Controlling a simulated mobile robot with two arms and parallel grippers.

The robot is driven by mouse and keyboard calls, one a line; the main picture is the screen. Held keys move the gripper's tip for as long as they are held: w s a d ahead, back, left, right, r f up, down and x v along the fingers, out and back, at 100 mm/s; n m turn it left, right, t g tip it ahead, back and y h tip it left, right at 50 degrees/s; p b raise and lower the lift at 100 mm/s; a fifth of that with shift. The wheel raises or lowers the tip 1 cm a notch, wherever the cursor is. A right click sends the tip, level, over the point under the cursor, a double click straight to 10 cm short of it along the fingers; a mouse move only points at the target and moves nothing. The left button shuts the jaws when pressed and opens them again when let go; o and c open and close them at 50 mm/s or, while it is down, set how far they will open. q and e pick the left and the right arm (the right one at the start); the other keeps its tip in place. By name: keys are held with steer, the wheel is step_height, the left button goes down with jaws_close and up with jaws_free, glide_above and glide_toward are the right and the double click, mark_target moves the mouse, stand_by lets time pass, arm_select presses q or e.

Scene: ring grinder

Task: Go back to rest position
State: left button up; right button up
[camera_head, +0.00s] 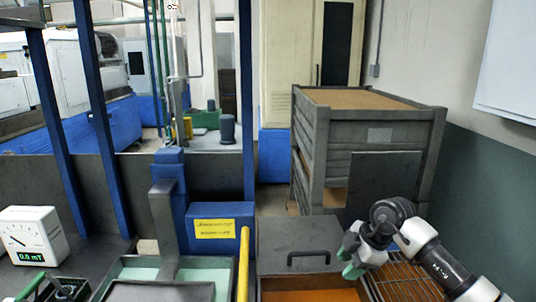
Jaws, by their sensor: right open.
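My right arm comes in from the lower right. Its gripper (347,263), with green fingertips, is open and points left. It hangs in front of the wire rack (405,283), beside the grey lid with a black handle (300,240). I see nothing between its fingers. My left gripper does not show.
A white meter (32,236) reading 0.0 mT stands at the left, with a green and black object (58,288) below it. A blue machine part (220,210) and a yellow post (243,268) stand mid-view. A grey crate stack (312,160) stands behind my right arm.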

steer(key=s+a+n+t+y, duration=0.1)
steer(key=s+a+n+y, duration=0.25)
steer(key=a+y, duration=0.6)
steer(key=s+a+r+m+t+y, duration=0.4)
steer(key=r+t, duration=0.2)
steer(key=t, duration=0.3)
steer(key=s+d+f+m+t+h, duration=0.3)
steer(key=d+f+m+h, duration=0.2)
steer(key=d+m+h, duration=0.3)
steer(key=s+d+f+m+t+h, duration=0.25)
steer(key=d+f+m+h, duration=0.25)
steer(key=m+h, duration=0.55)
steer(key=s+d+f+n+g, duration=0.1)
steer(key=s+f+g, duration=0.6)
steer(key=s, duration=0.5)
steer(key=s+d+f+n+g, duration=0.1)
steer(key=s+f+g, duration=0.55)
steer(key=s, duration=0.45)
step_height(320, 180, down, 25)
steer(key=s+g, duration=0.1)
steer(key=g, duration=0.1)
steer(key=s+d+f+g, duration=0.1)
steer(key=s+d+f, duration=0.2)
steer(key=s+f, duration=1.3)
steer(key=shift+s+f+n, duration=0.2)
steer(key=shift+f+n, duration=0.1)
steer(key=shift+f, duration=0.05)
